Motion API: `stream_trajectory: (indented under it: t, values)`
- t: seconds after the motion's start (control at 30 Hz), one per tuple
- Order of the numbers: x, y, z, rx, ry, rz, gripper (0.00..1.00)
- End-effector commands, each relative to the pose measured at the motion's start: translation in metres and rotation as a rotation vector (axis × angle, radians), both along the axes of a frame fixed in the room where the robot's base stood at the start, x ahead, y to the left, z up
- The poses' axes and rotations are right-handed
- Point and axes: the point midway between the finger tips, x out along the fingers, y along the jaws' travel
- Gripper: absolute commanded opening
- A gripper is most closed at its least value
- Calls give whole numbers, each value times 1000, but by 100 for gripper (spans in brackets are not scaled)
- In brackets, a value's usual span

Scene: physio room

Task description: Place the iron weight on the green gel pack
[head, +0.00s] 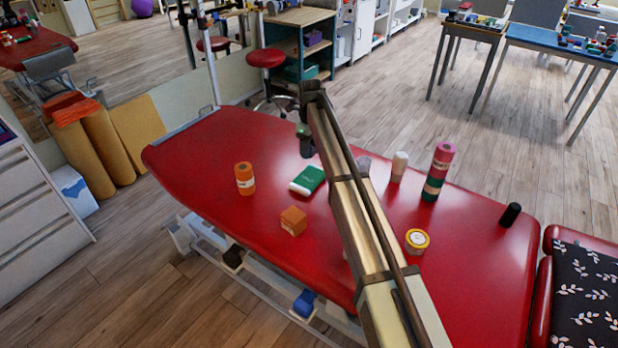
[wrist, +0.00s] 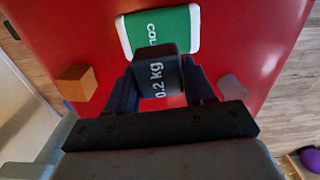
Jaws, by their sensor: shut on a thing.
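The green gel pack (head: 307,181), green with white ends, lies flat on the table just below the weight in the picture. In the wrist view the gel pack (wrist: 160,28) lies beyond the weight, which covers part of its near edge. The weight looks raised above the table.
The red treatment table (head: 205,150) also bears an orange bottle (head: 244,179), an orange box (head: 293,221), a white bottle (head: 399,166), a pink and green cylinder (head: 438,171), a yellow-rimmed roll (head: 416,241) and a black cylinder (head: 510,214). A greyish object (wrist: 233,88) stands right of my gripper.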

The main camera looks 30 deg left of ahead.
Motion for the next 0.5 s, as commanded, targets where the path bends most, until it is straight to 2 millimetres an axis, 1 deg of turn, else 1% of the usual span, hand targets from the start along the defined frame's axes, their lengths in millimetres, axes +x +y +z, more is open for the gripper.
stream_trajectory:
  t: [0.13, 0.23, 0.37, 0.5]
  values:
    - [-1, -2, -1, -3, 3, -59, 16]
    - [-1, -2, -7, -3, 3, -73, 16]
    - [-2, -2, -24, -4, 4, -74, 16]
    - [-1, -2, -47, -4, 4, -74, 16]
